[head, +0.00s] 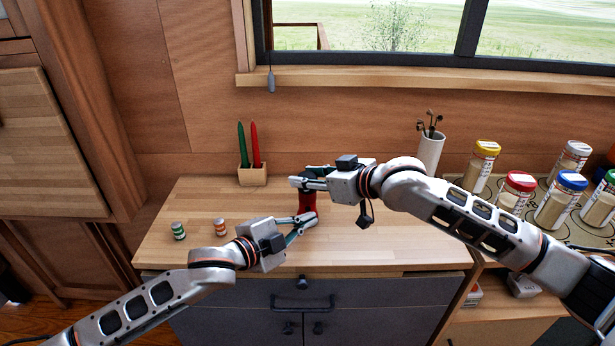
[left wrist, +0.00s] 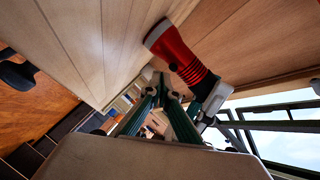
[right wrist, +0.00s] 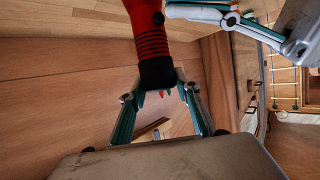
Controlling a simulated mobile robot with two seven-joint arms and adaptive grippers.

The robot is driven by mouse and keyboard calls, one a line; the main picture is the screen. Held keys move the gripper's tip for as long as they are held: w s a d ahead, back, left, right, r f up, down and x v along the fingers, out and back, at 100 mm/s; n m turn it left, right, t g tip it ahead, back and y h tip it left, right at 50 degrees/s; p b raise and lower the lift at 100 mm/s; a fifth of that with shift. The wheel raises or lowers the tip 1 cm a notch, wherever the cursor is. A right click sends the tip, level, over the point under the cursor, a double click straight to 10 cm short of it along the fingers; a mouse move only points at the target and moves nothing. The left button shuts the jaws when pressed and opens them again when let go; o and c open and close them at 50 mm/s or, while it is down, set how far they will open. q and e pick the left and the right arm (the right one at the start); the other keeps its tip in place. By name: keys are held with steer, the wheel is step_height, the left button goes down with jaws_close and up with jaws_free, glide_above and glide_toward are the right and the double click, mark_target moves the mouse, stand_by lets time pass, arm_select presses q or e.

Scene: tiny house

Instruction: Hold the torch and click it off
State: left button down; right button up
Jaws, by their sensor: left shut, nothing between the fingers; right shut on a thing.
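The torch (head: 308,206) is red with a ribbed neck and stands roughly upright over the counter; whether its lower end touches the wood is hidden. My right gripper (head: 303,183) is shut on its black upper end, which the right wrist view shows between the fingers (right wrist: 157,75). My left gripper (head: 309,220) is shut and empty, with its fingertips beside the torch's lower red body. In the left wrist view the torch (left wrist: 182,58) lies just past the closed fingertips (left wrist: 160,82). I cannot tell whether they touch it.
A wooden holder (head: 252,175) with green and red candles stands behind. A white cup (head: 430,152) and several lidded jars (head: 517,190) stand to the right.

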arm_select(q)
steer(key=shift+s+d, duration=0.1)
steer(key=shift+s, duration=2.9)
arm_select(e)
steer(key=o, duration=1.2)
